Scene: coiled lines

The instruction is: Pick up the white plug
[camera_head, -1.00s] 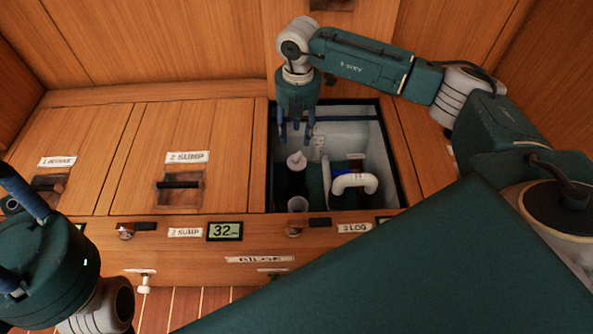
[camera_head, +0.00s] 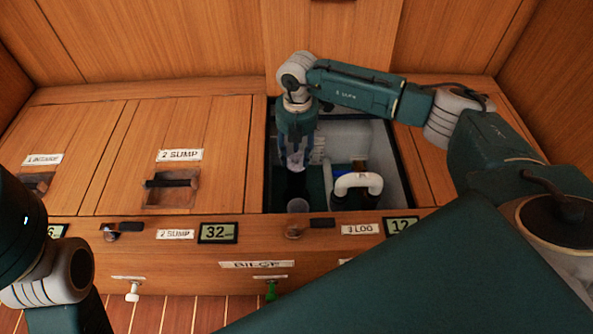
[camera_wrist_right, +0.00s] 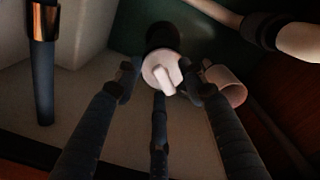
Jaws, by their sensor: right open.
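The white plug (camera_head: 295,160) stands upright on a dark post inside the open compartment in the deck. In the right wrist view it is a round white cap (camera_wrist_right: 158,66) with a raised grip bar. My right gripper (camera_head: 296,167) points down into the compartment with its fingers around the plug. In the right wrist view the fingers (camera_wrist_right: 163,85) are spread, open, with the plug between and just beyond their tips; whether they touch it I cannot tell.
A curved white pipe (camera_head: 358,183) lies right of the plug. A pale cup (camera_head: 298,205) is in front of it, also in the wrist view (camera_wrist_right: 226,88). The compartment's dark rim (camera_head: 266,170) surrounds them. A closed hatch labelled 2 SUMP (camera_head: 120,175) lies left.

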